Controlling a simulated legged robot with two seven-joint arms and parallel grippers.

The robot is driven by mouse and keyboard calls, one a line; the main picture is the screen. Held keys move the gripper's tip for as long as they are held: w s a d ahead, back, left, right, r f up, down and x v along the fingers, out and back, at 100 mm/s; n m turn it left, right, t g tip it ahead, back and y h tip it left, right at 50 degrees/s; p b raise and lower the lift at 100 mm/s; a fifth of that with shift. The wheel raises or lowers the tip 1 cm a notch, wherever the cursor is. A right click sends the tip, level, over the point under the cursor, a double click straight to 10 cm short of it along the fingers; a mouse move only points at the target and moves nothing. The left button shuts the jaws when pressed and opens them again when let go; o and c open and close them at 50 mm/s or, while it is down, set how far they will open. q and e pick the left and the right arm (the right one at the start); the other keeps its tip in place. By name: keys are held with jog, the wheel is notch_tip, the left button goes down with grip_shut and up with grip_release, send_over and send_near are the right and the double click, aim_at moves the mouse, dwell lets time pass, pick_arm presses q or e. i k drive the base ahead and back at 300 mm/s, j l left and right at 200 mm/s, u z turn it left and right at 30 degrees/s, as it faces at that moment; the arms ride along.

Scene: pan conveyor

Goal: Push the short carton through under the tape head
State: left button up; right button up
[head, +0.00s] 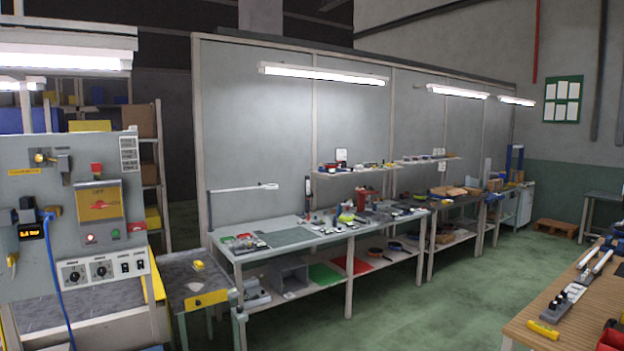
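Neither of my grippers shows in the head view. I cannot make out a tape head or a conveyor. Small brown box-like shapes (455,191) lie on the far part of the long workbench, too small to tell whether one is the short carton.
A grey control panel (35,285) stands close at the left, beside a small dark-topped table (180,277). A long workbench (290,238) with tools runs along the grey partition. A wooden-topped table (525,315) is at the right. The green floor (420,305) between is clear.

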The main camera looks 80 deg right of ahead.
aim_at(493, 185)
jog(key=z, duration=3.9)
jog(key=i+j+u, duration=0.25)
jog(key=i, duration=0.25)
jog(key=i+j+u, duration=0.1)
jog(key=i+j, duration=0.15)
jog(key=i, duration=0.85)
jog(key=i+j, duration=0.2)
jog(key=i, duration=0.9)
jog(key=i+j+u, duration=0.15)
jog(key=i, duration=0.95)
jog(key=i+l+z, duration=0.35)
jog(key=i, duration=0.35)
jog(key=i+z, duration=0.3)
jog(key=i, duration=0.35)
jog(key=i+z, duration=0.35)
jog(key=i, duration=0.4)
jog(key=i+j+z, duration=0.35)
jog(key=i, duration=3.05)
jog(key=i+j+u, duration=0.2)
jog(key=i, duration=0.5)
jog(key=i+u, duration=0.15)
jog(key=i, duration=0.5)
jog(key=i+l+u, duration=0.2)
jog(key=i, duration=0.5)
jog(key=i+u, duration=0.2)
jog(key=i, duration=0.5)
jog(key=i+z, duration=0.15)
jog(key=i, duration=1.15)
